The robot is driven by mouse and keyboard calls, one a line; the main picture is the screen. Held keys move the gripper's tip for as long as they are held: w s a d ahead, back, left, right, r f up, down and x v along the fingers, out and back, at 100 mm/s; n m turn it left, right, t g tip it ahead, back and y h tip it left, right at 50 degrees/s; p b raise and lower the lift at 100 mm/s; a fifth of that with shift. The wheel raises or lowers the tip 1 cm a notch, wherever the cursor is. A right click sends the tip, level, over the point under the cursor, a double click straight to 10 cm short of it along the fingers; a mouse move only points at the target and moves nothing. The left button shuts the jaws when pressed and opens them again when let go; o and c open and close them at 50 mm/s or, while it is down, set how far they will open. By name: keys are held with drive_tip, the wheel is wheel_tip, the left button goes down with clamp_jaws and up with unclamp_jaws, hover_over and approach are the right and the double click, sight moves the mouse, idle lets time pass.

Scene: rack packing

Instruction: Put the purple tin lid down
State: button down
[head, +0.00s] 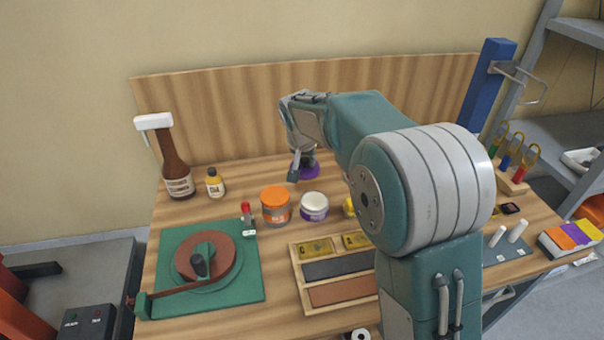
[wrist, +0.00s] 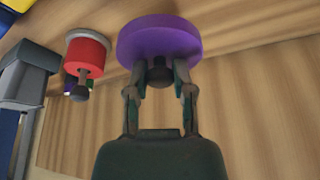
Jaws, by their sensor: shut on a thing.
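The purple tin lid (wrist: 158,38) is a thick round disc with a dark knob. In the wrist view my gripper (wrist: 159,72) has its two fingers closed on that knob, with the disc beyond the fingertips. In the head view the lid (head: 311,172) shows partly behind my gripper (head: 300,167), toward the back of the wooden workbench (head: 240,192). I cannot tell whether the lid touches the bench top. My gripper hides part of the lid there.
An orange-lidded jar (head: 276,206) and a white-lidded jar (head: 314,206) stand in front of the lid. The wooden backboard (head: 230,110) rises behind. A red piece (wrist: 86,58) shows in the wrist view.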

hover_over(307, 182)
drive_tip(key=s+d, duration=0.1)
drive_tip(key=s, duration=0.1)
wheel_tip(307, 182, down, 4)
drive_tip(key=shift+w+d+f, duration=0.1)
drive_tip(key=shift+w+d, duration=0.05)
drive_tip(key=w+a+f, duration=0.2)
drive_tip(key=shift+a+f, duration=0.35)
drive_tip(key=shift+d+f, duration=0.25)
drive_tip(key=shift+f, duration=0.35)
drive_tip(key=shift+d+f, duration=0.2)
drive_tip(key=shift+f, duration=0.4)
drive_tip(key=shift+d, duration=0.5)
drive_tip(key=shift+a+f, duration=0.1)
drive_tip(key=shift+f, duration=0.05)
drive_tip(key=c, duration=0.7)
unclamp_jaws()
drive_tip(key=shift+a, duration=0.25)
drive_tip(key=shift+o, duration=1.1)
drive_tip(key=shift+a+f, duration=0.1)
drive_tip(key=shift+a, duration=0.25)
drive_tip(key=shift+d, duration=0.4)
drive_tip(key=shift+s+r, duration=0.1)
drive_tip(key=shift+r, duration=0.3)
drive_tip(key=v, duration=1)
drive_tip(key=shift+s+a+r, duration=0.15)
drive_tip(key=shift+s+r, duration=0.05)
drive_tip(key=shift+r, duration=0.1)
drive_tip(key=shift+s+r, duration=0.25)
drive_tip(key=shift+r, duration=0.25)
